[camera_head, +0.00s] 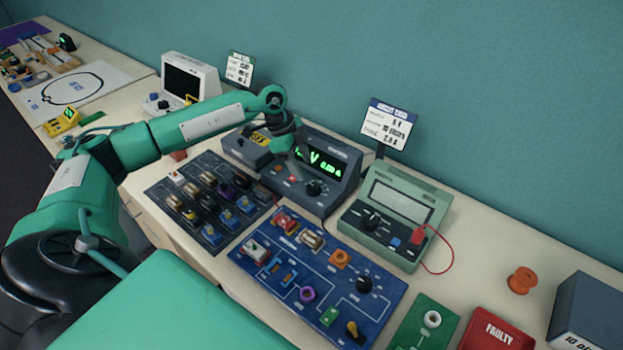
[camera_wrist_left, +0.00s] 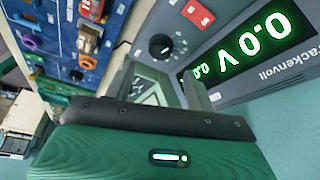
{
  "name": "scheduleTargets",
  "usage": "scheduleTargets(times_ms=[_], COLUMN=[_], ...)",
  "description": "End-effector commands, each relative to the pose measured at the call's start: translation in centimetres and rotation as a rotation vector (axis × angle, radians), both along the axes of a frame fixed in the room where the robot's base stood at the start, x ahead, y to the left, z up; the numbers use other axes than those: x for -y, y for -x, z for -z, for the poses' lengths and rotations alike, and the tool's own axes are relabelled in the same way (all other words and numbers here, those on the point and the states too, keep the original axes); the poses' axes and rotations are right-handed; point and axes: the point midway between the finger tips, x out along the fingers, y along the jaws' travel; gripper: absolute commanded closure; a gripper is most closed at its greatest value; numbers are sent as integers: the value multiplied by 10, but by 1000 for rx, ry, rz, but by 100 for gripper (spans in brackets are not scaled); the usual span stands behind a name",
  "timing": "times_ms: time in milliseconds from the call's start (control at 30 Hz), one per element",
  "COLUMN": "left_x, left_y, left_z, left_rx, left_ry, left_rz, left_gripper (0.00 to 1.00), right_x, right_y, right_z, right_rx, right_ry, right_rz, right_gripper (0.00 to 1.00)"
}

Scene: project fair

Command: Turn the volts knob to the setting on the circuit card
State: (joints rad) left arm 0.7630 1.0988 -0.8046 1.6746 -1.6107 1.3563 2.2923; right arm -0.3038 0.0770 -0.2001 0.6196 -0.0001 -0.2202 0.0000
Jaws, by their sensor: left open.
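The dark grey power supply (camera_head: 334,204) stands at the middle of the bench with green digits lit. Its black knob (camera_head: 314,187) shows on the front; it also shows in the left wrist view (camera_wrist_left: 160,46), near a red switch (camera_wrist_left: 198,12). I cannot read the knob's label. The wrist view's display (camera_wrist_left: 248,46) reads 0.0 V. My left gripper (camera_head: 296,150) is open in front of the supply's upper left, apart from the visible knob. The circuit card (camera_head: 388,122) stands behind the green meter; its top line seems to read 6 V. My right gripper is out of view.
A green meter (camera_head: 350,222) with a red lead stands right of the supply. A blue circuit board (camera_head: 376,312) and a dark parts tray (camera_head: 211,243) lie in front. A second card (camera_head: 240,68) stands left. An orange spool (camera_head: 521,280) and red FAULTY tray (camera_head: 490,318) are at right.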

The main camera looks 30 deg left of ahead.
Motion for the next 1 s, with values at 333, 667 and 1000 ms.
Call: scheduleTargets(times_ms=[333, 667, 1000], left_x=[23, 26, 26], left_y=[-7, -9, -9], left_z=[55, 67, 66], left_rx=[-1, 1, 1], left_ry=[1, 1, 1], left_rz=[-1, 0, 0], left_gripper=[45, 45, 88], right_x=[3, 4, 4], right_y=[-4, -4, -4], right_z=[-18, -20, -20], right_rx=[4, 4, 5], right_ry=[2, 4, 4], right_rz=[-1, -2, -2], right_gripper=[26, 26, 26])
